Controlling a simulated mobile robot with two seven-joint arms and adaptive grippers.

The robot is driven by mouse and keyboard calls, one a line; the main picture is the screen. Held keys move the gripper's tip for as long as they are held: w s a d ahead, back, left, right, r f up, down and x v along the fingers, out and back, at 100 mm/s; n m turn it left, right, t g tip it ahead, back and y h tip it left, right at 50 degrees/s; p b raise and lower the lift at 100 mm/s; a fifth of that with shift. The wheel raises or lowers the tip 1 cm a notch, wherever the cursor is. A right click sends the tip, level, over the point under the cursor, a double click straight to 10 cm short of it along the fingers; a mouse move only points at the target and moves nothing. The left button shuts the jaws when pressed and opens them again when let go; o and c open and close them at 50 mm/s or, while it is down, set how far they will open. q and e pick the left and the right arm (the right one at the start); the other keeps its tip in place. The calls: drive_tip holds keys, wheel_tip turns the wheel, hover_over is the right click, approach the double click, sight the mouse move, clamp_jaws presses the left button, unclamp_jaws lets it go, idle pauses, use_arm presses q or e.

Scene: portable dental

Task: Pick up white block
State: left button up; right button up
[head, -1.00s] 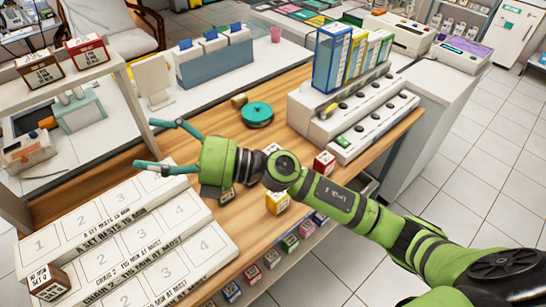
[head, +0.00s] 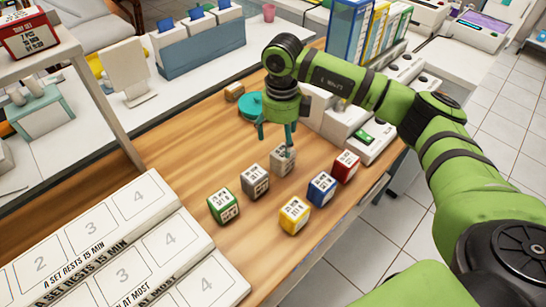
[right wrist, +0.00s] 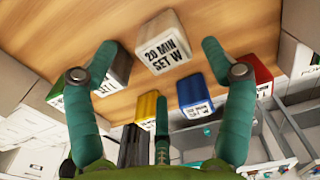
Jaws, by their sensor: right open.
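The white block (head: 283,160), with a printed label, sits on the wooden table (head: 190,150) below my right gripper (head: 276,140). In the right wrist view the white block (right wrist: 163,50) reads "20 MIN SET W" and lies between the spread fingers of the right gripper (right wrist: 159,48). That gripper points down, is open and holds nothing. In the head view one finger overlaps the block's top; I cannot tell whether it touches. My left gripper is not in view.
Close around stand a grey block (head: 255,182), a green block (head: 223,206), a yellow block (head: 294,215), a blue block (head: 321,189) and a red block (head: 345,167). A teal round object (head: 249,106) lies behind. Numbered white step trays (head: 150,245) stand at front left.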

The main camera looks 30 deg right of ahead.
sight(283, 152)
drive_tip(key=f, duration=0.1)
drive_tip(key=f+p, duration=0.1)
drive_tip(key=f, duration=0.1)
drive_tip(key=shift+s, duration=0.3)
drive_tip(key=shift+s+d+f+p, duration=0.1)
drive_tip(key=shift+f+p, duration=0.25)
drive_tip(key=shift+f, duration=0.25)
drive_tip(key=shift+s+d+f+p, duration=0.1)
drive_tip(key=shift+f+p, duration=0.25)
drive_tip(key=shift+f, duration=0.25)
drive_tip(key=shift+w+f, duration=0.15)
drive_tip(key=shift+f, duration=0.9)
drive_tip(key=shift+r, duration=0.1)
drive_tip(key=c, duration=1.4)
drive_tip(key=shift+c, duration=1.2)
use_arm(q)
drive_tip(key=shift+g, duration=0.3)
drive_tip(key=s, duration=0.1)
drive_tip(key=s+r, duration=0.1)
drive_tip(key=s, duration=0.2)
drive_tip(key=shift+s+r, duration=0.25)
